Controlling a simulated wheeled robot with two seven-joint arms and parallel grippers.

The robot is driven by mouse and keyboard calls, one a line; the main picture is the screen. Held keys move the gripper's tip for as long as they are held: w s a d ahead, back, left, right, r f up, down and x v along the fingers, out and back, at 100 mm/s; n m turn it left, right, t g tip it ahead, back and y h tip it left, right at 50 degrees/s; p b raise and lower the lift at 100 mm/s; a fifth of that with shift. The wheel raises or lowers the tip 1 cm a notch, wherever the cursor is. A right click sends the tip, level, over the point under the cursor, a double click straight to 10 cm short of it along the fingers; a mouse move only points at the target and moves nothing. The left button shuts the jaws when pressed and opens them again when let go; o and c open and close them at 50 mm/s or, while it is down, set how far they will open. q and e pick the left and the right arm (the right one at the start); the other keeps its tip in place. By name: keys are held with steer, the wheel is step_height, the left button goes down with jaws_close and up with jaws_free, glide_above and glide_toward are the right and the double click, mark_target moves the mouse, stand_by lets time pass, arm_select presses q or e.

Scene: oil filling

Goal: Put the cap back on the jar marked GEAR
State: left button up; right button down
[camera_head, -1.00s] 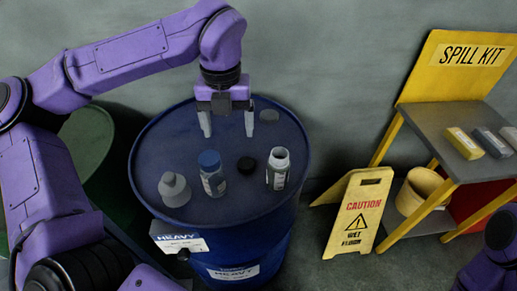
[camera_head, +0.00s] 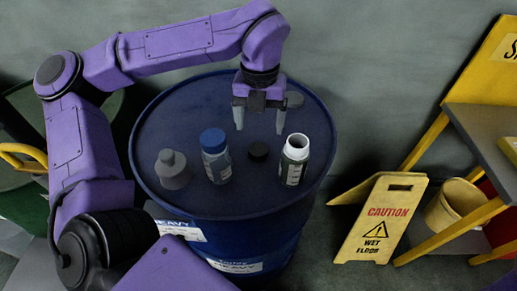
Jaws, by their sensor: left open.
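An uncapped jar (camera_head: 293,160) with a white neck and a pale label stands upright on the blue drum (camera_head: 160,120). Its label is too small to read, so I cannot tell whether it says GEAR. A second jar (camera_head: 215,158) wears a blue cap. My right gripper is out of view.
A yellow caution sign (camera_head: 381,218), a bucket (camera_head: 452,204) and a yellow-framed stand (camera_head: 478,125) are right of the drum. A green drum (camera_head: 22,205) is at left.

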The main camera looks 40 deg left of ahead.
mark_target(258, 147)
arm_select(q)
step_height(258, 147, down, 2)
steer(key=shift+w+a+f, duration=0.1)
steer(key=shift+f, duration=0.05)
steer(key=shift+f, duration=0.15)
step_height(258, 147, down, 5)
steer(key=shift+f, duration=0.1)
stand_by(0.3)
steer(key=c, duration=1.1)
